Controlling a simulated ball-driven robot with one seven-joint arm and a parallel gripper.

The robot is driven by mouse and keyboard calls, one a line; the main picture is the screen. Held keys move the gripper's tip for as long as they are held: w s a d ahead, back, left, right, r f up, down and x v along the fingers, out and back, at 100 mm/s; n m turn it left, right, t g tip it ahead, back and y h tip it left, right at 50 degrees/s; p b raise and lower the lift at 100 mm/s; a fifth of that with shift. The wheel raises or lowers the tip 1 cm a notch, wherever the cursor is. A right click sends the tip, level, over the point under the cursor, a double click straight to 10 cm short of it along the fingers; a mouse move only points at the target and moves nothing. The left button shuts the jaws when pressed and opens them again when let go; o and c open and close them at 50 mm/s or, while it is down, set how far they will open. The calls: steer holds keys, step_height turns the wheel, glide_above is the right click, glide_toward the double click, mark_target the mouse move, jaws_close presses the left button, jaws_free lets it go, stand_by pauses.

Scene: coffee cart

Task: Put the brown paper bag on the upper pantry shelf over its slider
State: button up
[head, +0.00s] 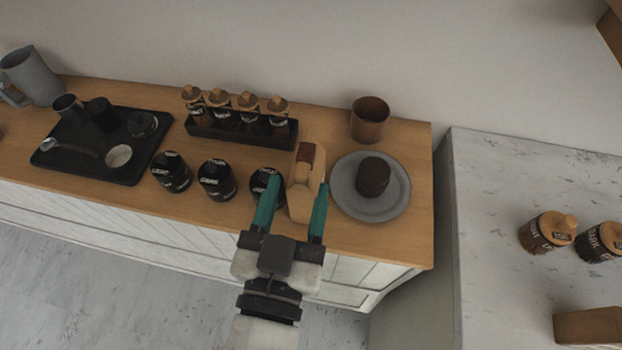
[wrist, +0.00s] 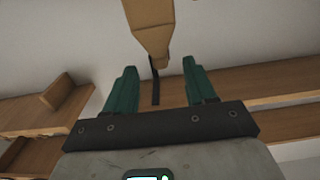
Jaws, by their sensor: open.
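The brown paper bag (head: 300,190) is tan with a dark red-brown patch near its top. In the head view it is by the counter's right part, its lower part between my gripper's teal fingers. My gripper (head: 291,208) is open, with a finger on each side. In the wrist view the bag (wrist: 150,28) comes down from the top edge, narrowing towards the gap between the fingers (wrist: 158,84). Any contact with the fingers is not clear. A wooden shelf (wrist: 30,116) with an upright wooden piece (wrist: 57,92) shows at left there; whether these are the pantry shelf and slider is unclear.
The wooden counter (head: 225,215) holds a black tray (head: 85,165), several black jars (head: 171,172), a rack of bottles (head: 240,132), a brown cup (head: 369,120) and a grey plate (head: 352,205) with a dark cake (head: 373,176). A grey worktop (head: 490,240) with jars (head: 547,233) stands at right.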

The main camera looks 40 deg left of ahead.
mark_target(303, 164)
steer(key=p+x, duration=0.2)
steer(key=x, duration=0.5)
steer(key=shift+w+a+f, duration=0.1)
steer(key=shift+a, duration=0.05)
jaws_close()
stand_by(0.4)
